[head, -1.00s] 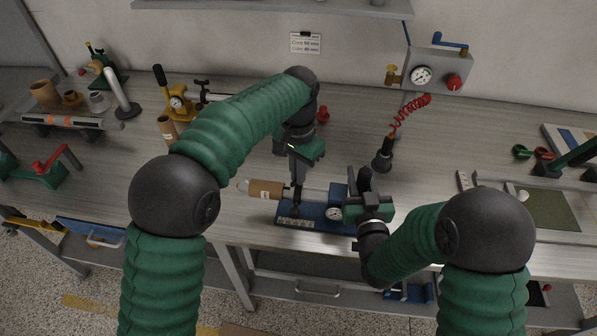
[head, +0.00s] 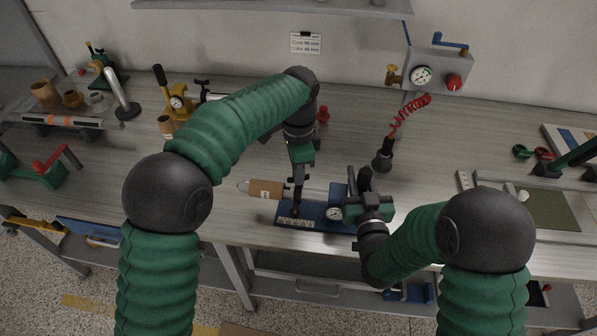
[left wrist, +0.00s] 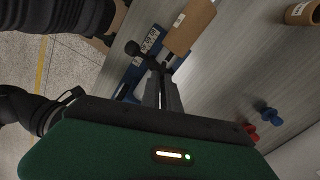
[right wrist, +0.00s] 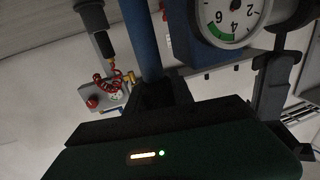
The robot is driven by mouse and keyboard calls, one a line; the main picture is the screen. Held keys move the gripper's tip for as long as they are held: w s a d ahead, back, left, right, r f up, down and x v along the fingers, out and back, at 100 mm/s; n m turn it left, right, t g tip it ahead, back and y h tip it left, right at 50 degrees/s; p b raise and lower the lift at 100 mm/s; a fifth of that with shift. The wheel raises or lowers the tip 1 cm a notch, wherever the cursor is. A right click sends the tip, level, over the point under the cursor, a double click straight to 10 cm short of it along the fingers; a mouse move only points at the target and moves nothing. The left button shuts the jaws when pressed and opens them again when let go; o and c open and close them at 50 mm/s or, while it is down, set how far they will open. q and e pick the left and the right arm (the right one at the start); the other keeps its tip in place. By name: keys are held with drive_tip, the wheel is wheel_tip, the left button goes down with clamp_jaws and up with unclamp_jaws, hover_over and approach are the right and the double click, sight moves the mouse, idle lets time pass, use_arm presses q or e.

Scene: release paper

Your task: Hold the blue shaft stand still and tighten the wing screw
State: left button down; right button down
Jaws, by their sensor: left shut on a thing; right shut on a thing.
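The blue shaft stand (head: 318,224) lies along the front of the bench, with a dial gauge (head: 333,213) on it. A light shaft carrying a brown cardboard core (head: 262,189) sticks out to the left. My left gripper (head: 297,205) points down at the stand's left part. In the left wrist view its fingers (left wrist: 163,75) are shut on the dark wing screw, mostly hidden, beside a black ball knob (left wrist: 132,47). My right gripper (head: 362,188) is at the stand's right part. In the right wrist view it is shut on the blue upright (right wrist: 140,40) near the gauge.
A gauge box (head: 438,70) with a red coiled hose (head: 410,110) stands behind on the right. A yellow gauge tool (head: 178,102) and a brown tube (head: 167,126) are at the back left. A green mat tray (head: 548,208) lies right.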

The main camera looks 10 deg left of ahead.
idle(0.4)
use_arm(q)
drive_tip(key=c, duration=1.6)
unclamp_jaws()
wheel_tip(320, 180, up, 12)
